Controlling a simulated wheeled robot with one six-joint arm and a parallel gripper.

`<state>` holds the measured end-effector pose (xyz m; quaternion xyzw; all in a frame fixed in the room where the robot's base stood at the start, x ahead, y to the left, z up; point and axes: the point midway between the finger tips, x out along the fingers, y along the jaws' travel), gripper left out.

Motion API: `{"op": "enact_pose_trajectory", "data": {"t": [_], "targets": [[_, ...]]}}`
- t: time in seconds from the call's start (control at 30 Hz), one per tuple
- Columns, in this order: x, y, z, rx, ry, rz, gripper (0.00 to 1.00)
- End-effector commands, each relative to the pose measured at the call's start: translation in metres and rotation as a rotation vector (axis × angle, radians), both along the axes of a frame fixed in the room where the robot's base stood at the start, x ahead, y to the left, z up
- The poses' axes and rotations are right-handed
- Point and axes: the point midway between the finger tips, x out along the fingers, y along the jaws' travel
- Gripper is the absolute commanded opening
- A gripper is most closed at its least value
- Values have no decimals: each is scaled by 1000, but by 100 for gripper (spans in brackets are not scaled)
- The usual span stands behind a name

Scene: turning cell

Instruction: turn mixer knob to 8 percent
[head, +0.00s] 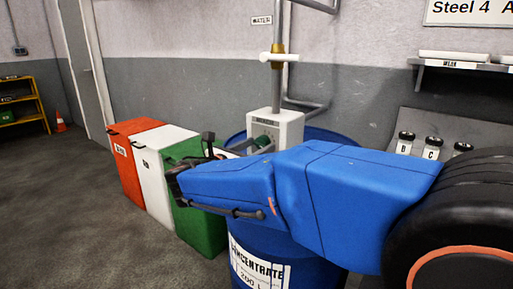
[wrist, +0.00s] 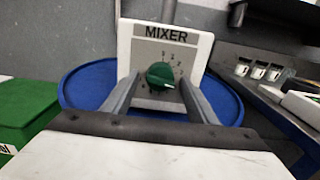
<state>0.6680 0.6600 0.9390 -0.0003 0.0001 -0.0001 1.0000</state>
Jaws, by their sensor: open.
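The mixer (wrist: 205,48) is a pale box with a grey dial plate and the label MIXER. It also shows in the head view (head: 290,124), on top of the blue drum. Its round green knob (wrist: 160,75) has a white pointer mark directed to the lower right. Small numbers ring the knob, but they are too blurred to read surely. My gripper (wrist: 160,82) is open, with one grey finger on each side of the knob. I cannot tell whether either finger touches it. In the head view my blue arm reaches to the mixer from the right.
The blue concentrate drum (head: 262,254) stands under the mixer. Red (head: 131,185), white (head: 157,205) and green (head: 206,219) bins stand to its left. A pipe with a valve (head: 277,56) rises above the mixer. Labelled jars (head: 432,146) stand at the right.

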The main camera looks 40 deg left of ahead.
Motion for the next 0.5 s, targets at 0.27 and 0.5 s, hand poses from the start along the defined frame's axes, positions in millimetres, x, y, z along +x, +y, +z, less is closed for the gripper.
{"op": "enact_pose_trajectory", "data": {"t": [0.27,0.5], "targets": [[0,0,0,0,0,0,12],[0,0,0,18,0,0,13]]}}
